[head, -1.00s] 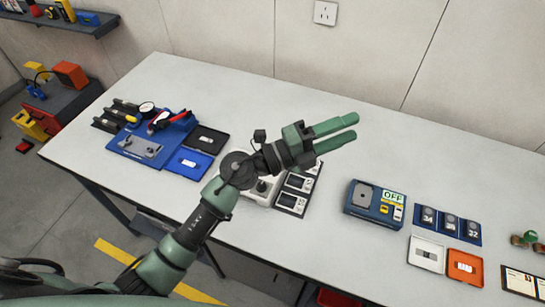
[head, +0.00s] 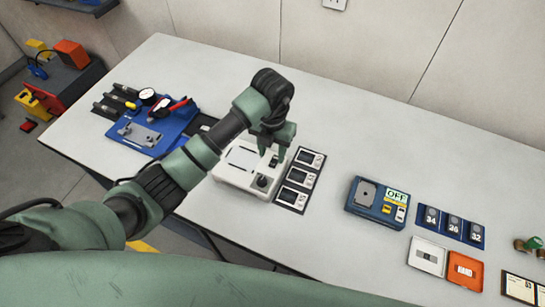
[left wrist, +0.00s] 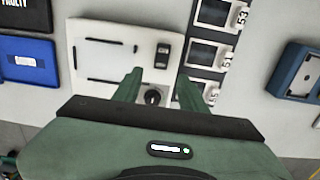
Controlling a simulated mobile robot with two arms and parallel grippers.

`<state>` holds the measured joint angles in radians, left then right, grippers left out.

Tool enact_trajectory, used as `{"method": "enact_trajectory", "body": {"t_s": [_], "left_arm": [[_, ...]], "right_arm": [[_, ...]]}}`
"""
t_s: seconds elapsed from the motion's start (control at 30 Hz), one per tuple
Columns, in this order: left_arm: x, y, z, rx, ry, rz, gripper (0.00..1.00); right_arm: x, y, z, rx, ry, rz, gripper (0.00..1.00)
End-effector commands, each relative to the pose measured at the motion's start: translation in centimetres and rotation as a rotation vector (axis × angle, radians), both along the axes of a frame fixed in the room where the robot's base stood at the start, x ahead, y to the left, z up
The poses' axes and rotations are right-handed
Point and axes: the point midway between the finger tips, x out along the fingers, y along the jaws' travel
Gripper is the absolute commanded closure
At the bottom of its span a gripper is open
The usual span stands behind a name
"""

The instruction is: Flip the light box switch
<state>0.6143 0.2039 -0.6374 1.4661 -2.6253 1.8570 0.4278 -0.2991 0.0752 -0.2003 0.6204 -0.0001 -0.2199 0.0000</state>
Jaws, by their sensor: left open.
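A white box with a pale, unlit panel, which looks like the light box (head: 225,172), stands on the table. It also shows in the left wrist view (left wrist: 100,70). A black rocker switch (left wrist: 162,55) sits right of its panel, with a black round knob (left wrist: 153,96) below. My left gripper (head: 273,146) is open and empty, pointing down over the box's right side. In the left wrist view its fingers (left wrist: 160,88) stand either side of the knob, with the switch beyond them. I cannot tell their height or any contact. My right gripper is not in view.
Several framed plates (head: 300,178) lie close along the box's right side. A blue box marked OFF (head: 378,202) stands further right. A blue tray with tools (head: 150,130) and dark and blue flat cases lie left. Table between the plates and OFF box is clear.

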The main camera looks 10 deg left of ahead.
Motion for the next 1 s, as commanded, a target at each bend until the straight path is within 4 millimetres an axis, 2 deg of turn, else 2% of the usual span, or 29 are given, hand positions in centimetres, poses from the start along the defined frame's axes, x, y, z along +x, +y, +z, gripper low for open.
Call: {"method": "enact_trajectory", "body": {"t_s": [0.03, 0.3, 0.63, 0.67, 0.8, 1.0], "left_arm": [[-0.1, 0.0, -0.7, -0.001, 0.005, 0.003, 0.58], [0.0, -0.1, -4.2, -0.003, 0.001, 0.001, 0.58], [0.0, -0.1, -4.9, -0.003, -0.001, -0.001, 0.58], [0.0, -0.1, -4.9, -0.003, -0.001, -0.001, 0.61], [0.0, -0.1, -4.9, -0.003, -0.001, -0.001, 1.0], [0.1, -0.1, -4.9, -0.002, 0.005, -0.001, 1.0]], "right_arm": [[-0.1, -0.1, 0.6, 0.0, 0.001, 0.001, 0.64], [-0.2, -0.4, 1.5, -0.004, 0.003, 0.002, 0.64], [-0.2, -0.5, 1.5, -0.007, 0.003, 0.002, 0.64], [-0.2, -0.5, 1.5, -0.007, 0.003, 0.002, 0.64], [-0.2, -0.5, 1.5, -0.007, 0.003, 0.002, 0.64], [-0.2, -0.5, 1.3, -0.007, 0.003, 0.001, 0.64]]}}
